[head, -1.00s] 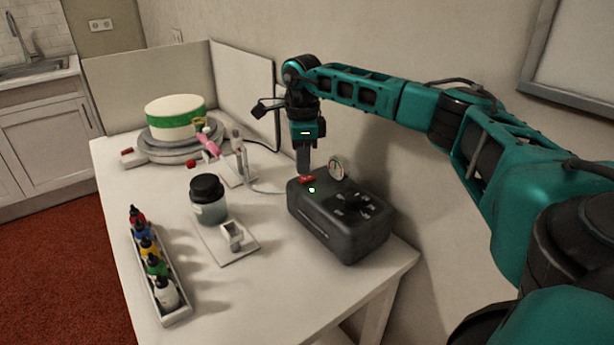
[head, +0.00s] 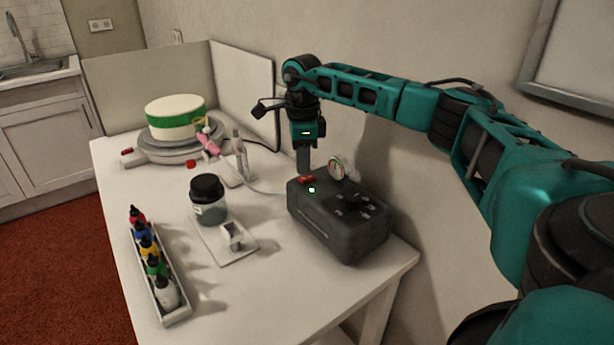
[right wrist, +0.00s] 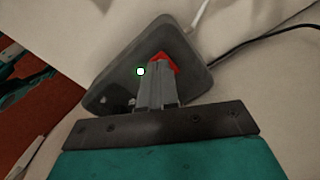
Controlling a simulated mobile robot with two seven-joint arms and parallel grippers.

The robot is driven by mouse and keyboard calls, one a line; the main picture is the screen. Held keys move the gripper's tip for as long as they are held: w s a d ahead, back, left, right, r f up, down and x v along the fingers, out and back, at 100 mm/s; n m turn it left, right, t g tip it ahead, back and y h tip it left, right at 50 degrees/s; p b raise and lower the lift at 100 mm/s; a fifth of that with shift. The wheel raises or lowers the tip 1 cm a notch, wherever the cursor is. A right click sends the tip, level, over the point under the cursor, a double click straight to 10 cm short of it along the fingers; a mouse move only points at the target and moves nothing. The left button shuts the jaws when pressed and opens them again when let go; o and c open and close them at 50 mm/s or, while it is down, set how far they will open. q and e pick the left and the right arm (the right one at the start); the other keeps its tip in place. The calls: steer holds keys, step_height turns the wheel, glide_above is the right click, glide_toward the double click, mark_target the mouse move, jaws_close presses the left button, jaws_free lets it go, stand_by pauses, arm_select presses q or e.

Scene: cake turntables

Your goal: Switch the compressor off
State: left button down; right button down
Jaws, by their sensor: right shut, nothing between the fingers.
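The dark grey compressor (head: 340,232) stands at the right front of the table. I cannot tell whether the tips touch the switch. My left gripper is not in view.
A green-banded cake (head: 175,118) sits on a turntable (head: 165,150) at the back left. A pink airbrush (head: 209,143) rests in a holder. A dark-lidded jar (head: 208,200) and a tray of colour bottles (head: 177,310) stand left of the compressor. A wall is close behind.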

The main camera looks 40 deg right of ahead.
mark_target(303, 179)
steer(key=shift+f, duration=0.6)
stand_by(0.5)
steer(key=shift+s+f+b, duration=0.1)
steer(key=shift+f+b, duration=0.35)
steer(key=shift+f, duration=0.05)
stand_by(0.3)
step_height(303, 179, up, 2)
steer(key=shift+p, duration=1.1)
step_height(303, 179, up, 5)
steer(key=p, duration=0.4)
steer(key=shift+r+p, duration=0.1)
steer(key=shift+p, duration=0.25)
